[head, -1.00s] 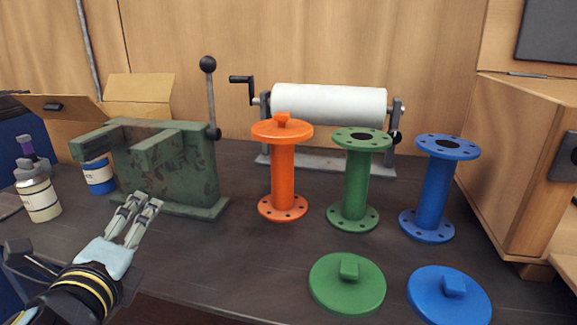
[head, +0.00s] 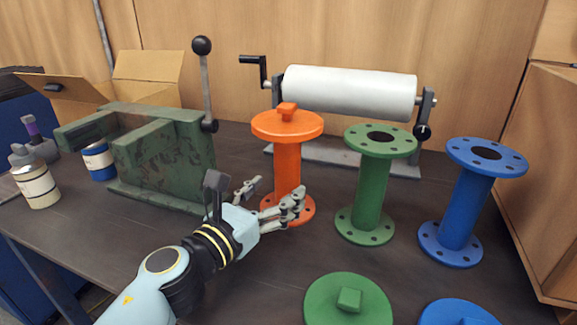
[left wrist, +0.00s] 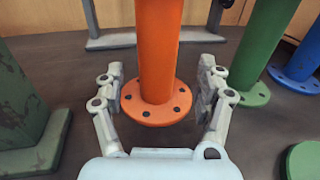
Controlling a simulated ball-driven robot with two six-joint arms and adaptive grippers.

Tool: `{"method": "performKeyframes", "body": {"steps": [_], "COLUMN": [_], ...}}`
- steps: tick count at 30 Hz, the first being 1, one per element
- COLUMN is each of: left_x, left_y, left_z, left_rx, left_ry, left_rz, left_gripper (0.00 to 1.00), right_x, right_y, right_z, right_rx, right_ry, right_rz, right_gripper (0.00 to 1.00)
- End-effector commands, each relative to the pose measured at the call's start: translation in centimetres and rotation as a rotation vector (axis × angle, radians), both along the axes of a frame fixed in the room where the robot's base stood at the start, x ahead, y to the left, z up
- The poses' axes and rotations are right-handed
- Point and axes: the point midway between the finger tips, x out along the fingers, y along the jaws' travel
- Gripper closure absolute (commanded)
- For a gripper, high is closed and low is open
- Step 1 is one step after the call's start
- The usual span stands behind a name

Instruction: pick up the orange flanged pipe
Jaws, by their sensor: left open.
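The orange flanged pipe (head: 287,165) stands upright on the dark table, with an orange lid (head: 287,122) on its top flange. In the left wrist view the orange pipe (left wrist: 159,50) rises in the middle, its bottom flange with bolt holes on the table. My left gripper (head: 272,195) is open at the lower part of the pipe, in front of it. In the left wrist view the fingers of my left gripper (left wrist: 160,92) are on either side of the pipe, with gaps between them and the tube. My right gripper is not in view.
A green flanged pipe (head: 370,190) and a blue one (head: 462,205) stand to the right. A green lid (head: 348,300) and a blue lid (head: 458,312) lie in front. A green vise-like block (head: 150,160) is at the left, a white roller (head: 350,92) behind.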

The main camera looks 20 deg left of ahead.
Motion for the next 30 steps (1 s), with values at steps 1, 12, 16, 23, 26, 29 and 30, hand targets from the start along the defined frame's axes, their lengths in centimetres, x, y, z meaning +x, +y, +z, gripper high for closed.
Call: {"method": "performKeyframes", "body": {"steps": [1, 12, 16, 23, 26, 29, 30], "left_x": [0.7, 4.8, 4.8, 4.8, 4.8, 4.7, 4.7], "left_y": [-0.1, -0.9, -0.9, -0.9, -0.9, -0.9, -0.9], "left_z": [0.4, 0.6, 0.6, 0.6, 0.6, 0.6, 0.6], "left_rx": [-0.001, -0.002, -0.002, -0.002, -0.002, -0.002, -0.002], "left_ry": [-0.002, 0.0, 0.0, 0.0, 0.0, 0.0, 0.0], "left_rz": [0.0, 0.002, 0.002, 0.002, 0.002, 0.002, 0.002], "left_gripper": [0.28, 0.28, 0.28, 0.52, 0.65, 0.78, 0.83], "right_x": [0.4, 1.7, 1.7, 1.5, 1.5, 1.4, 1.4], "right_y": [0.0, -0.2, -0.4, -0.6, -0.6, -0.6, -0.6], "right_z": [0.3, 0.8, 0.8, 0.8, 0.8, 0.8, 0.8], "right_rx": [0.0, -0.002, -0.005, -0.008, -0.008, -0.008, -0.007], "right_ry": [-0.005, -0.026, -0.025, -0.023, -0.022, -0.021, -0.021], "right_rz": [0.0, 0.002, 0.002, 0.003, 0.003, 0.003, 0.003], "right_gripper": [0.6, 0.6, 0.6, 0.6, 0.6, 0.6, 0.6]}}
